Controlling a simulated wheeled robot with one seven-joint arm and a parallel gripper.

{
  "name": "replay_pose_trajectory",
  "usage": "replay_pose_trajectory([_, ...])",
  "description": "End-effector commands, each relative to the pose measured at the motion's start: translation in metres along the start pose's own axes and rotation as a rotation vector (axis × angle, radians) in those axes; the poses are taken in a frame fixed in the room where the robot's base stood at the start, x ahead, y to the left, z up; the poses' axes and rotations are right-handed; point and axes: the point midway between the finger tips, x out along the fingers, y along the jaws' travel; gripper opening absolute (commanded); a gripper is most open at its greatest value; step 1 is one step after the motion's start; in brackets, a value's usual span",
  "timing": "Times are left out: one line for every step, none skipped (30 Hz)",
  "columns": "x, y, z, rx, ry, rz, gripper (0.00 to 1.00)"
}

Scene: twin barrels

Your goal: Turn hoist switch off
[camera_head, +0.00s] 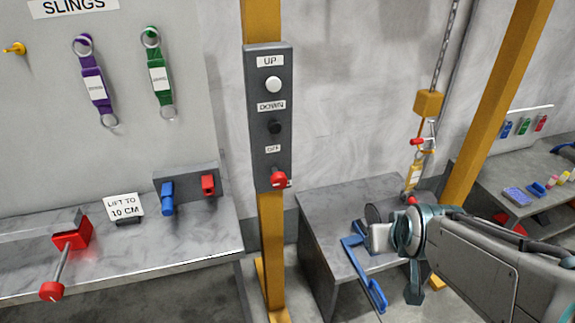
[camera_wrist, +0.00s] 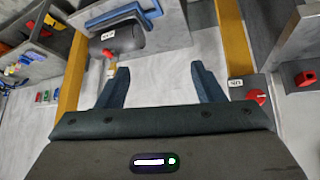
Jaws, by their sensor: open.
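The hoist control panel (camera_head: 256,120) is a tall grey box on a yellow post. It has a white UP button (camera_head: 273,84), a black DOWN button (camera_head: 275,127) and a red OFF switch (camera_head: 279,180) at the bottom. The wrist view shows the red switch (camera_wrist: 257,96) beside a small label, to the right of my right finger. My gripper (camera_wrist: 158,70) is open, with nothing between its fingers. In the head view my arm is right of the panel, apart from it, and the fingers are not clearly visible.
A dark barrel (camera_wrist: 128,38) by a blue cradle (camera_wrist: 120,14) is near my left finger. The cradle (camera_head: 352,258) sits at a grey table (camera_head: 322,205). A chain hoist (camera_head: 429,103) hangs above. A left bench (camera_head: 190,240) holds red and blue parts. Slings hang above it.

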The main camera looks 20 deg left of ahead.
Motion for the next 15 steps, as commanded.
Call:
replay_pose_trajectory([0.021,-0.013,-0.005,-0.038,0.050,-0.017,0.61])
replay_pose_trajectory([0.029,-0.021,-0.012,-0.059,0.089,-0.026,0.61])
replay_pose_trajectory([0.039,-0.033,-0.019,-0.087,0.140,-0.040,0.61])
replay_pose_trajectory([0.046,-0.041,-0.025,-0.107,0.179,-0.050,0.61])
replay_pose_trajectory([0.053,-0.049,-0.030,-0.124,0.217,-0.059,0.61])
replay_pose_trajectory([0.061,-0.060,-0.037,-0.146,0.270,-0.072,0.61])
replay_pose_trajectory([0.067,-0.069,-0.041,-0.160,0.309,-0.083,0.61])
replay_pose_trajectory([0.072,-0.078,-0.046,-0.175,0.349,-0.093,0.61])
replay_pose_trajectory([0.078,-0.089,-0.051,-0.193,0.401,-0.107,0.61])
replay_pose_trajectory([0.082,-0.098,-0.054,-0.203,0.439,-0.116,0.61])
replay_pose_trajectory([0.086,-0.107,-0.057,-0.213,0.479,-0.126,0.61])
replay_pose_trajectory([0.090,-0.118,-0.060,-0.224,0.532,-0.139,0.61])
replay_pose_trajectory([0.092,-0.127,-0.063,-0.231,0.572,-0.150,0.61])
replay_pose_trajectory([0.095,-0.135,-0.065,-0.238,0.610,-0.158,0.61])
replay_pose_trajectory([0.097,-0.145,-0.066,-0.242,0.660,-0.169,0.61])
